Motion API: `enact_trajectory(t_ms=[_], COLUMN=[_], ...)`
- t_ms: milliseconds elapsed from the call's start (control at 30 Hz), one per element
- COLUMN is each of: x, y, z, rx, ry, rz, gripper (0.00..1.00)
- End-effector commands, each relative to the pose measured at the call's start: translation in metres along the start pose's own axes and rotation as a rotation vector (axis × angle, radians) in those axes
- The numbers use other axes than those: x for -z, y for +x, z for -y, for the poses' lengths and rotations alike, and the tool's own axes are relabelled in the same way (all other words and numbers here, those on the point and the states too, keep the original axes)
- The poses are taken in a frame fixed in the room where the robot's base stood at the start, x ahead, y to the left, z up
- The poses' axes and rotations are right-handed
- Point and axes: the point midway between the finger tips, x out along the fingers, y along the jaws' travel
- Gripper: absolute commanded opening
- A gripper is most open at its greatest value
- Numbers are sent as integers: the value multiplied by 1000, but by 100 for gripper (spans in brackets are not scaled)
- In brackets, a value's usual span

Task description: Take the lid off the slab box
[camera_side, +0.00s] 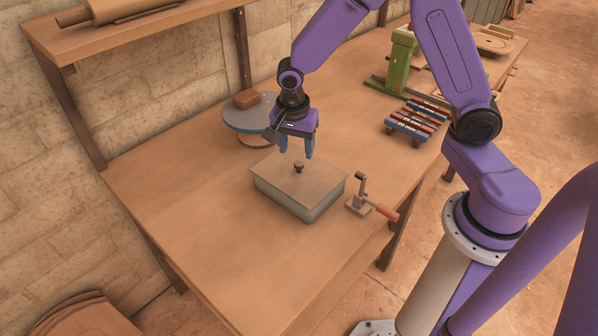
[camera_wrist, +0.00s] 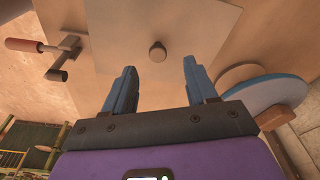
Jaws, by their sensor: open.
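The slab box (camera_side: 310,206) stands on the wooden table with a flat tan lid (camera_side: 285,182) on it. A small dark round knob (camera_side: 298,166) sits at the middle of the lid. In the wrist view the lid (camera_wrist: 125,20) fills the upper middle, and its knob (camera_wrist: 157,52) shows ahead of the fingers, roughly between their lines. My gripper (camera_side: 296,152) is above the box near its far edge, fingers pointing down, open and empty. Its two blue fingers (camera_wrist: 162,72) are spread apart and do not touch the knob.
A crank with a red handle (camera_side: 362,200) stands close to the box's right side. A round blue-grey turntable (camera_side: 240,116) with a brown block (camera_side: 246,99) is behind my gripper. A striped rack (camera_side: 416,120) and a green press (camera_side: 401,62) stand farther back. The table's front left is clear.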

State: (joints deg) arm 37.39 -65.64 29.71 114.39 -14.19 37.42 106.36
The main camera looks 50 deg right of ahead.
Motion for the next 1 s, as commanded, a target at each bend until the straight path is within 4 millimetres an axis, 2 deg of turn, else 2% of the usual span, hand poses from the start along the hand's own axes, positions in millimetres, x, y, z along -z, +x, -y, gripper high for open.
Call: enact_trajectory(t_ms=[400,700,733,900,1000], x=[1,0,1,1,1], y=[47,50,50,50,50], z=[-4,-3,-3,-3,-3], rx=[-4,0,-1,-1,-1], ry=[0,0,0,0,0], rz=[0,0,0,0,0], gripper=[57,57,54,0,0])
